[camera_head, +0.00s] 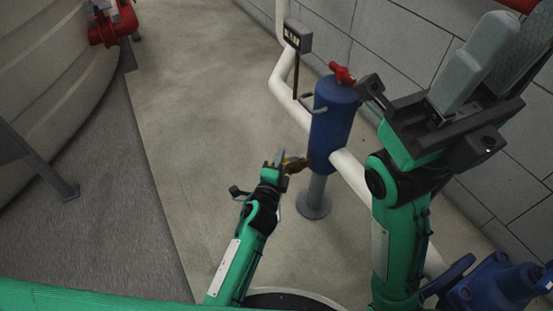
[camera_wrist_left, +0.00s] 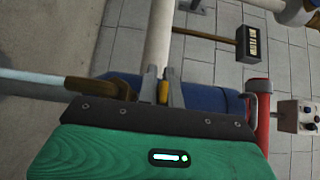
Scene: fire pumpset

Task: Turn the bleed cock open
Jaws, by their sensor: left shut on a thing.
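The bleed cock (camera_head: 297,165) is a small brass-brown fitting on the lower left side of the upright blue vessel (camera_head: 330,125). My left gripper (camera_head: 282,159) is at the cock, with its fingers shut. In the left wrist view, the left gripper (camera_wrist_left: 162,90) has its two grey fingers close on either side of a small yellow piece (camera_wrist_left: 163,93), apparently the cock's handle. The blue vessel (camera_wrist_left: 205,96) lies right behind the fingers. My right gripper (camera_head: 485,75) is raised at the upper right, away from the cock; its finger gap is unclear.
A dark sign box (camera_head: 298,36) stands behind. Blue equipment (camera_head: 500,285) is lower right. The floor (camera_head: 195,120) to the left is clear.

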